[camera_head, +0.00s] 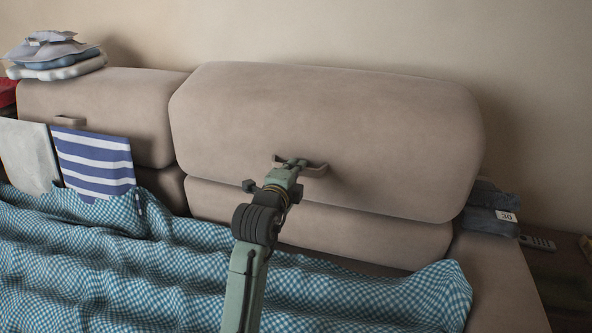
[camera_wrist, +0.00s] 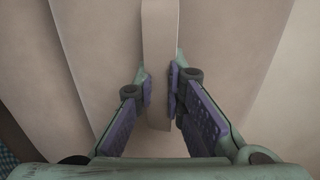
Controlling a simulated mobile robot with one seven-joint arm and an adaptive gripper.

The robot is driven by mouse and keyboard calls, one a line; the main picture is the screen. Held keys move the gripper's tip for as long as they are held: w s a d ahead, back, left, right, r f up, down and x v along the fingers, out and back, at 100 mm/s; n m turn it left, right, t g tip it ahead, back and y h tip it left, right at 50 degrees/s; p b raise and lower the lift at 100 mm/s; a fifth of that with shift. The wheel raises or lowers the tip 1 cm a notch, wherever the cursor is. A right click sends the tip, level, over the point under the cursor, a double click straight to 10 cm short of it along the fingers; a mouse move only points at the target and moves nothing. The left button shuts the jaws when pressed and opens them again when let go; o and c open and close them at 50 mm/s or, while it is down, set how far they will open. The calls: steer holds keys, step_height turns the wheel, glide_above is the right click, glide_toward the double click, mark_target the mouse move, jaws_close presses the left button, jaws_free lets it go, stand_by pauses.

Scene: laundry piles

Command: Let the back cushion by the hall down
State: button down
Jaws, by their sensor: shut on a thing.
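A large beige back cushion (camera_head: 320,120) fills the right part of the sofa in the head view, its front face bulging outward above a lower beige back section (camera_head: 330,235). A beige strap-like handle (camera_head: 315,170) sits low on its front. My gripper (camera_head: 293,162) is at this handle. In the wrist view, my gripper (camera_wrist: 160,88) has its purple-padded fingers on both sides of the beige handle strap (camera_wrist: 160,35), shut on it. Part of the handle is hidden by my fingers in the head view.
Another back cushion (camera_head: 110,105) with its own handle stands at left, carrying folded clothes (camera_head: 60,60). A striped cloth (camera_head: 95,160) and a pale cloth (camera_head: 28,155) hang there. A blue checked blanket (camera_head: 150,270) covers the seat. Dark folded cloth (camera_head: 490,210) and a remote (camera_head: 537,243) are at right.

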steer(key=shift+s+f, duration=0.1)
steer(key=shift+f, duration=0.1)
steer(key=shift+s+a+f+b, duration=0.2)
steer(key=shift+s+a+b, duration=0.05)
steer(key=shift+s+b, duration=0.4)
steer(key=shift+f, duration=0.1)
steer(key=shift+s+a+f+b, duration=0.2)
steer(key=shift+s+f+b, duration=0.1)
steer(key=shift+s+b, duration=0.45)
steer(key=shift+w, duration=0.1)
steer(key=shift+f, duration=0.1)
steer(key=shift+s+a+f+b, duration=0.2)
steer(key=shift+s+f+b, duration=0.15)
steer(key=shift+s+b, duration=0.4)
steer(key=shift+w+f, duration=0.1)
